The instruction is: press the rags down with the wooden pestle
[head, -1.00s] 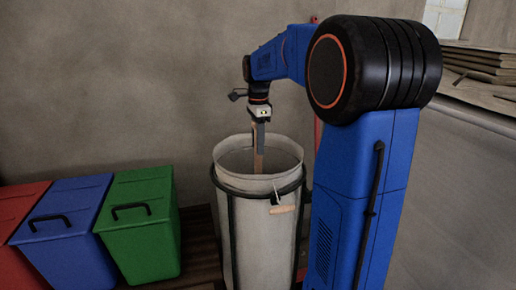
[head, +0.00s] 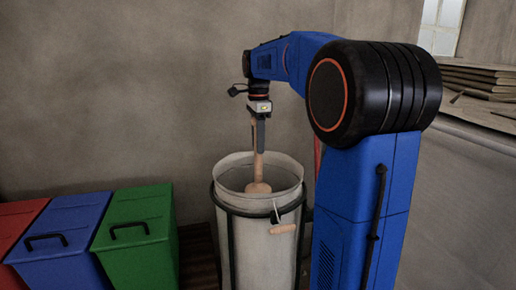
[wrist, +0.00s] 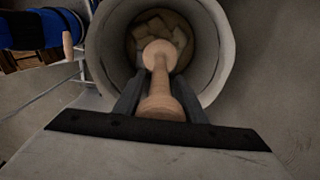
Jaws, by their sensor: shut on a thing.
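The wooden pestle (head: 259,170) hangs upright from my gripper (head: 260,138), with its wide round foot at the mouth of the tall pale bin (head: 228,215). My gripper is shut on the pestle's handle, above the bin. In the wrist view, the pestle (wrist: 160,58) points down into the bin (wrist: 208,55) between the two dark fingers of my gripper (wrist: 158,92). The rags (wrist: 146,27) show as tan, blocky pieces deep in the bin, below the pestle's foot and apart from it. The foot hides some of them. In the head view the bin's wall hides the rags.
A black frame with a wooden handle (head: 283,229) surrounds the bin. Green (head: 137,240), blue (head: 62,245) and red lidded bins stand to the left. A plain wall (head: 120,90) is behind. Flat stacked sheets (head: 480,75) lie at the far right.

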